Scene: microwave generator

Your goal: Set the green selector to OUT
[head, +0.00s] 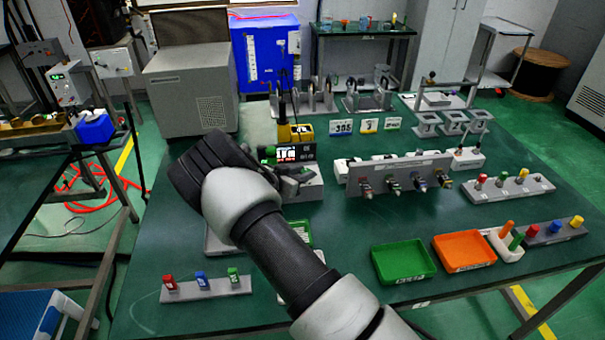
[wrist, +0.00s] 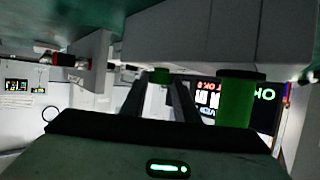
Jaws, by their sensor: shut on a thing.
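In the wrist view a small green piece, which looks like the green selector (wrist: 160,75), sits between the fingertips of my gripper (wrist: 161,86). The two grey fingers are closed in on its sides. Its marks and the OUT label cannot be read, so its setting is unclear. In the head view my gripper (head: 296,175) reaches to a grey unit with a lit display (head: 292,153); my own arm and the black gripper body hide much of it. The display also shows in the wrist view (wrist: 207,97), partly behind a larger green cylinder (wrist: 237,102).
A grey panel (head: 405,172) with several coloured connectors stands to the right. A yellow device (head: 301,132) is behind the display unit. Green (head: 402,277) and orange (head: 464,265) trays lie at the front right. A strip with red, blue and green pieces (head: 205,290) lies at the front left.

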